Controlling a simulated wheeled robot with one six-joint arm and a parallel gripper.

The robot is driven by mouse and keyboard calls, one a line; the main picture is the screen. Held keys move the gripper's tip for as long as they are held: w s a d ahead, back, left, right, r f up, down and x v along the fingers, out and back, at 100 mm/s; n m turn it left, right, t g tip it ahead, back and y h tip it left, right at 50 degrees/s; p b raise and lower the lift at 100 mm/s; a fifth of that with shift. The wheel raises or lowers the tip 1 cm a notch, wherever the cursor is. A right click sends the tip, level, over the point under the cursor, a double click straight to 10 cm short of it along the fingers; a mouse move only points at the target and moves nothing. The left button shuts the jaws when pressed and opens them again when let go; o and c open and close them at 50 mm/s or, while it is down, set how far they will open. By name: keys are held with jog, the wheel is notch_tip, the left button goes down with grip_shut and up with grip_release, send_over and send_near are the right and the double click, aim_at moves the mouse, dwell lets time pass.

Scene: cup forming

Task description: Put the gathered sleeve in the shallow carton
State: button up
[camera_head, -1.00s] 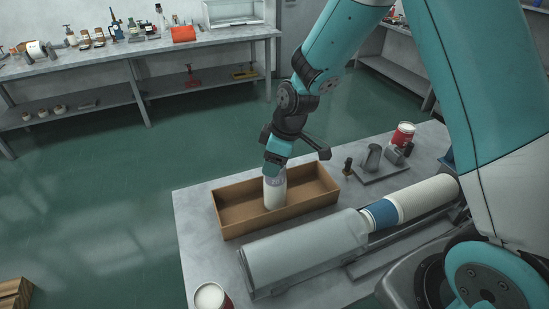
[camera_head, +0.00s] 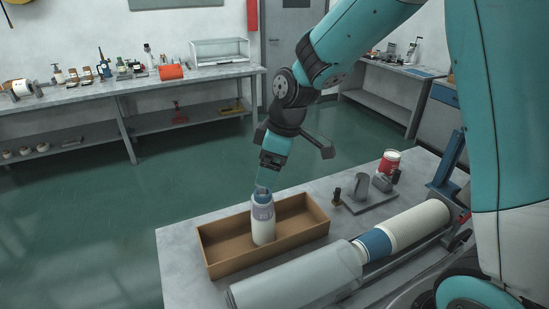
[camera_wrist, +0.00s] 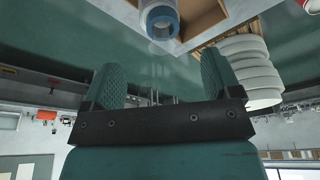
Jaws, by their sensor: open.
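The gathered sleeve (camera_head: 263,222) is a pale cylinder with a grey printed band and a bluish top end. It stands upright inside the shallow carton (camera_head: 222,265), a long, low brown open box on the table. In the wrist view the sleeve's round end (camera_wrist: 160,20) shows at the top edge, beside part of the carton (camera_wrist: 207,20). My gripper (camera_head: 268,168) is above the sleeve. In the wrist view the jaws (camera_wrist: 160,88) are spread wide with nothing between them, apart from the sleeve.
A grey machine (camera_head: 295,280) with a long row of white and blue cups (camera_head: 405,228) lies along the table's front. A red can (camera_head: 389,162) and small metal parts (camera_head: 361,185) stand at the right. A cluttered bench (camera_head: 110,92) is behind; green floor lies between.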

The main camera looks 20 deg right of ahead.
jog(key=s+a+r+m, duration=0.1)
jog(key=s+a+r, duration=0.15)
jog(key=s, duration=0.25)
jog(key=s+a+r+m+y, duration=0.1)
jog(key=s+r, duration=0.2)
jog(key=s, duration=0.3)
jog(key=s+a+r+m, duration=0.1)
jog(key=s+a+r, duration=0.1)
jog(key=s, duration=0.3)
jog(key=s+a+m+g, duration=0.1)
jog(key=s+g, duration=0.1)
jog(key=s, duration=0.6)
jog(key=shift+y, duration=0.3)
jog(key=f+b, duration=0.4)
jog(key=b, duration=0.1)
jog(key=shift+w+a+f, duration=0.15)
jog(key=shift+w+f, duration=0.1)
jog(key=shift+f, duration=0.05)
